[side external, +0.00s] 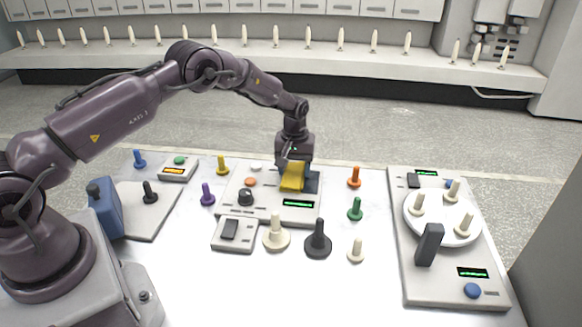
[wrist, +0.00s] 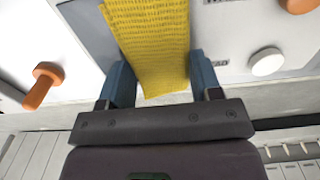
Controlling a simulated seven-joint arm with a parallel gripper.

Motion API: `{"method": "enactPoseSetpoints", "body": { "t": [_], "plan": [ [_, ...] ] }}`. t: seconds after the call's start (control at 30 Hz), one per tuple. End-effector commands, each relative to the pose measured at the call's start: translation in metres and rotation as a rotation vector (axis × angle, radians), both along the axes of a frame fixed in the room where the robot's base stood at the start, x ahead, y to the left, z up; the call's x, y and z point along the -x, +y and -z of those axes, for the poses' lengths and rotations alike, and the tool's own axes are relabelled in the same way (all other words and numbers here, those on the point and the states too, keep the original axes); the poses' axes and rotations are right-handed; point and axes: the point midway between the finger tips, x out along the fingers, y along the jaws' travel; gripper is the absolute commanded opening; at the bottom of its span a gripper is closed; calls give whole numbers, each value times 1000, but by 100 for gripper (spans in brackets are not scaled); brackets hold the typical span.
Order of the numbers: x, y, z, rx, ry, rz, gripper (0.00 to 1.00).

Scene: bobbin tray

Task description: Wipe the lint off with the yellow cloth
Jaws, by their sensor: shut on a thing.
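The yellow cloth (side external: 291,178) is held in my gripper (side external: 300,183), low over the back right part of the grey control panel (side external: 270,214). In the wrist view the cloth (wrist: 148,38) is a woven yellow strip between the two blue fingers of my gripper (wrist: 162,82), which are shut on it. It hangs down toward the panel; I cannot tell whether it touches the surface. I cannot make out any lint in either view; the cloth and fingers hide part of the panel.
The panel carries a black knob (side external: 246,197) and a lit green display (side external: 298,203). An orange peg (side external: 354,177) and a green peg (side external: 355,208) stand to its right. Several pale and dark pegs stand in front. A tray unit with a round plate (side external: 440,237) is at right.

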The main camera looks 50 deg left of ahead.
Motion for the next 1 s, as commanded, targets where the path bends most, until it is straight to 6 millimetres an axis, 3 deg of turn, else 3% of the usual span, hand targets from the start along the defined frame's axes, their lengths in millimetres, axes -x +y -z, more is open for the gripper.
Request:
{"method": "enactPoseSetpoints", "body": {
  "t": [0.6, 1.0],
  "plan": [
    [-40, -42, 1, 1, -1, 3, 36],
    [-12, -12, 1, 1, 2, -2, 36]
  ]
}}
